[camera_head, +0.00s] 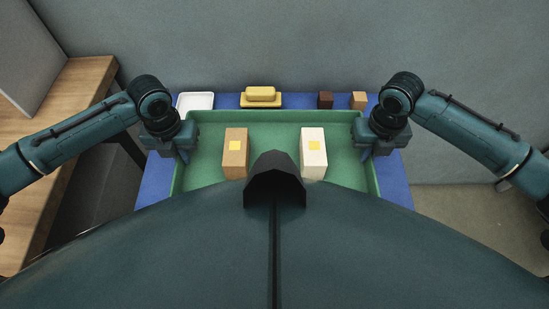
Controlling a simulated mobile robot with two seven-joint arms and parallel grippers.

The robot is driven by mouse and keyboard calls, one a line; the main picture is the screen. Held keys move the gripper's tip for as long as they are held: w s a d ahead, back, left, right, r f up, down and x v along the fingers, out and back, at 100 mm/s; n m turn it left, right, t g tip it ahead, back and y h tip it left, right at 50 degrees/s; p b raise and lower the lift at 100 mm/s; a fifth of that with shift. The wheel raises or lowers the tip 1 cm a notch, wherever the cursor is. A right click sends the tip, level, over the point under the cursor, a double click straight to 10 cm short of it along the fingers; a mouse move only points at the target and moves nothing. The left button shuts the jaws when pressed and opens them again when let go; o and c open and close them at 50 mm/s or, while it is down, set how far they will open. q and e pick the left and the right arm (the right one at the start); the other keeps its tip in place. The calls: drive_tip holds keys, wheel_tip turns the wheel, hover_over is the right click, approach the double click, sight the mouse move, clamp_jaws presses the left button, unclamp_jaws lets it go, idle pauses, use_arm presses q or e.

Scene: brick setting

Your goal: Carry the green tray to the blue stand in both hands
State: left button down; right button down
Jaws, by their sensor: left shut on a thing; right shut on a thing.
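The green tray (275,118) is in front of me over the blue stand (400,185); I cannot tell whether it rests on it or hangs just above it. A brown box (235,160) and a white box (313,160), each with a yellow square on top, stand upright in the tray. My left gripper (180,154) is shut on the tray's left side wall. My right gripper (369,153) is shut on its right side wall. The near part of the tray is hidden behind my own body.
Along the stand's back edge are a white dish (195,101), a yellow butter dish (261,95), a dark brown block (325,99) and a tan block (358,100). A wooden table (75,110) is at left. A grey wall (300,45) is behind.

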use_arm(q)
drive_tip(key=shift+a+f, duration=0.1)
drive_tip(key=shift+f, duration=0.3)
use_arm(e)
drive_tip(key=shift+d+f, duration=0.1)
drive_tip(key=shift+f, duration=0.3)
use_arm(q)
drive_tip(key=shift+f, duration=0.15)
use_arm(e)
drive_tip(key=shift+f, duration=0.15)
